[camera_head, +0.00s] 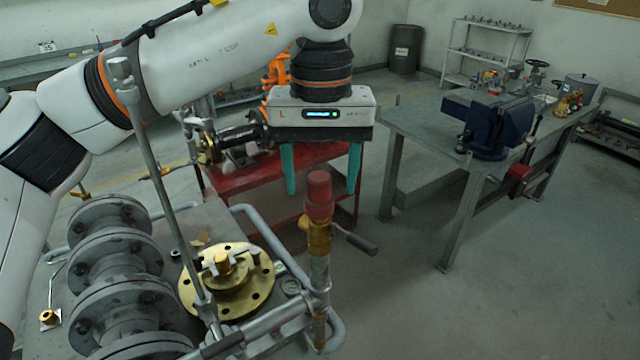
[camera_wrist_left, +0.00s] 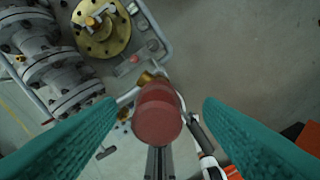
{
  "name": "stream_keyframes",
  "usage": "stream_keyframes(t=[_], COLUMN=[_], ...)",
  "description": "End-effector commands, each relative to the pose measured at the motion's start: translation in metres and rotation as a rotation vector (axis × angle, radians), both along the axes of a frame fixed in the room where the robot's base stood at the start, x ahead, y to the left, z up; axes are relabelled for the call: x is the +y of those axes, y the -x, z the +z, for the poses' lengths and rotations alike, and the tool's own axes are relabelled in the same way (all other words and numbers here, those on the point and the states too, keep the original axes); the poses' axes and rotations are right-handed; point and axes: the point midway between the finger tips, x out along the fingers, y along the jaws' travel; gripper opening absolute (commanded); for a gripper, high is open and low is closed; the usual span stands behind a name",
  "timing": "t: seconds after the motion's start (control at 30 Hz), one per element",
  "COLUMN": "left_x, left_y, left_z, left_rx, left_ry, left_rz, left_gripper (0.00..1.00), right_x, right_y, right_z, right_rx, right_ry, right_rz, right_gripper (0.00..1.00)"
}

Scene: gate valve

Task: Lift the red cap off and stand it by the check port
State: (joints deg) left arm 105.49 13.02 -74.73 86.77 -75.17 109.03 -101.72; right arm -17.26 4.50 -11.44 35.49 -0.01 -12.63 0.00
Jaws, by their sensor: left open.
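The red cap (camera_head: 319,190) sits on top of a brass valve (camera_head: 319,235) on an upright pipe in the head view. In the left wrist view the red cap (camera_wrist_left: 157,115) lies between the two teal fingers, apart from both. My left gripper (camera_head: 322,180) is open, pointing down, with its fingertips around the height of the cap. In the left wrist view the left gripper (camera_wrist_left: 157,125) has a clear gap on each side of the cap. I cannot pick out the check port for certain. My right gripper is not in view.
A brass flange (camera_head: 240,280) and grey flanged pipes (camera_head: 120,265) fill the bench at lower left. A lever handle (camera_head: 355,240) sticks out right of the valve. A red stand (camera_head: 245,178) is behind. A workbench with a blue vise (camera_head: 495,125) stands at right.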

Motion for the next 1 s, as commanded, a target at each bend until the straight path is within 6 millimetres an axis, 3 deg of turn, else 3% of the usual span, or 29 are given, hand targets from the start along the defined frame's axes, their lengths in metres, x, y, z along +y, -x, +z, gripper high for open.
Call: stream_keyframes(t=[0.2, 0.47, 0.77, 1.0], left_x=[0.001, 0.001, 0.001, 0.001], left_y=[0.001, 0.001, 0.001, 0.001], left_z=[-0.024, -0.027, -0.026, -0.024], left_rx=[0.001, 0.0, 0.0, -0.001], left_ry=[0.0, 0.0, 0.0, 0.001], left_rz=[0.0, 0.0, 0.0, 0.0], left_gripper=[0.61, 0.59, 0.11, 0.11], right_x=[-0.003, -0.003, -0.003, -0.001], right_y=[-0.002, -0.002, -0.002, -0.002], right_z=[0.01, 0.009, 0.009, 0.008], right_rx=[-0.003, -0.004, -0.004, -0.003], right_ry=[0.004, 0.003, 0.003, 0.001], right_rz=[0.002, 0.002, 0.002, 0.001], right_gripper=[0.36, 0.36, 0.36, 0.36])
